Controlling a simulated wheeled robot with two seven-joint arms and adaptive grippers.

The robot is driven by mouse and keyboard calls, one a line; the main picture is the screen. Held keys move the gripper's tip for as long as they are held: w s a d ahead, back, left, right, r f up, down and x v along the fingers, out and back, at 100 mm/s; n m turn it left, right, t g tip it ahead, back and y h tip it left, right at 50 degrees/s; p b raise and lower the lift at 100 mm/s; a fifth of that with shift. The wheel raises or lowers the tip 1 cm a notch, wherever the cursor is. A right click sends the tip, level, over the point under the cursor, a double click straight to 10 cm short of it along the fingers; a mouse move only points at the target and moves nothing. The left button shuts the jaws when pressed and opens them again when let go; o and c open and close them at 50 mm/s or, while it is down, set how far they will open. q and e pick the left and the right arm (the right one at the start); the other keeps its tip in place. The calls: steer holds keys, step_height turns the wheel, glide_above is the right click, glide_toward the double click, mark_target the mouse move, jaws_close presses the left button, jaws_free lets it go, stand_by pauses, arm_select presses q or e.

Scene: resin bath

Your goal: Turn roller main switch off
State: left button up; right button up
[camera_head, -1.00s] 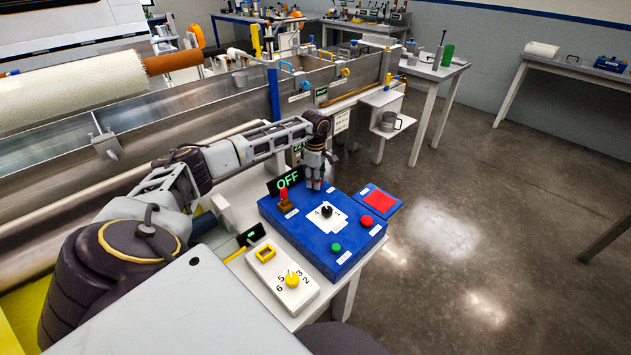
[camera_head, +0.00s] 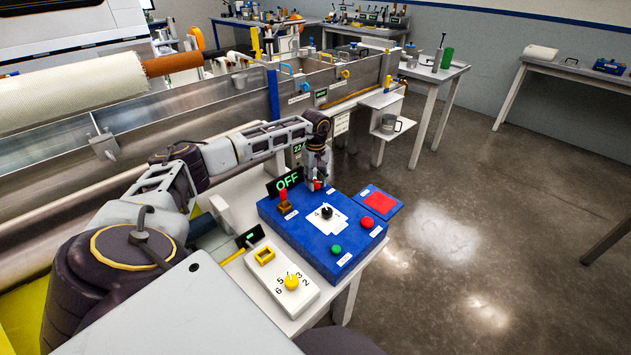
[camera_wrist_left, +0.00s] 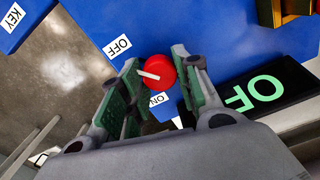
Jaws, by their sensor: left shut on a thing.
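The roller main switch is a red round knob (camera_wrist_left: 160,68) with a white pointer mark, in the left wrist view. It sits on the blue panel (camera_head: 300,235) between an OFF label (camera_wrist_left: 117,46) and an ON label (camera_wrist_left: 157,99). The pointer's free end lies toward the left, nearer the OFF side. My left gripper (camera_head: 317,185) is at the panel's far edge, its green-padded fingers shut around the knob. A black display (camera_head: 286,182) beside it reads OFF in green. My right gripper is out of view.
The panel also bears a red-topped lever (camera_head: 284,195), a black selector (camera_head: 327,212), a green button (camera_head: 336,248) and a red button (camera_head: 367,222). A white box with a yellow dial (camera_head: 292,282) stands in front. The bath (camera_head: 190,110) lies behind the arm.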

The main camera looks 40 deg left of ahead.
mark_target(316, 182)
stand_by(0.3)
arm_select(q)
steer(key=o, duration=1)
step_height(316, 182, up, 12)
stand_by(0.6)
stand_by(0.6)
